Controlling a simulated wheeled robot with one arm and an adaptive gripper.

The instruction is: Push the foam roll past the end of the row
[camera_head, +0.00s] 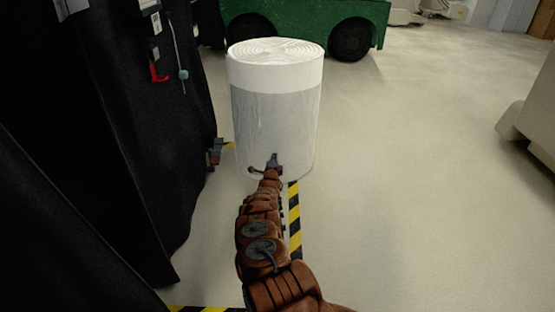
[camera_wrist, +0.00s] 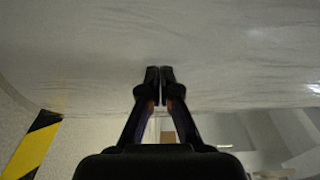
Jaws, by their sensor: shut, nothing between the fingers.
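The foam roll (camera_head: 275,110) is a large white upright cylinder on the floor, wrapped in clear film below a bare white top band. In the head view my brown arm reaches forward to its lower side. My gripper (camera_head: 274,160) is in front of the roll's near face, shut and empty. In the wrist view the roll (camera_wrist: 200,45) fills the upper part, and the shut fingertips of my gripper (camera_wrist: 160,70) overlap its surface. I cannot tell whether they touch it.
Black covers (camera_head: 150,130) hang over the row on the left, with a red-handled item (camera_head: 158,72). Yellow-black floor tape (camera_head: 294,225) runs by the roll's base. A green cart (camera_head: 360,15) stands behind the roll. A pale object (camera_head: 535,115) is at right. Floor right of the roll is clear.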

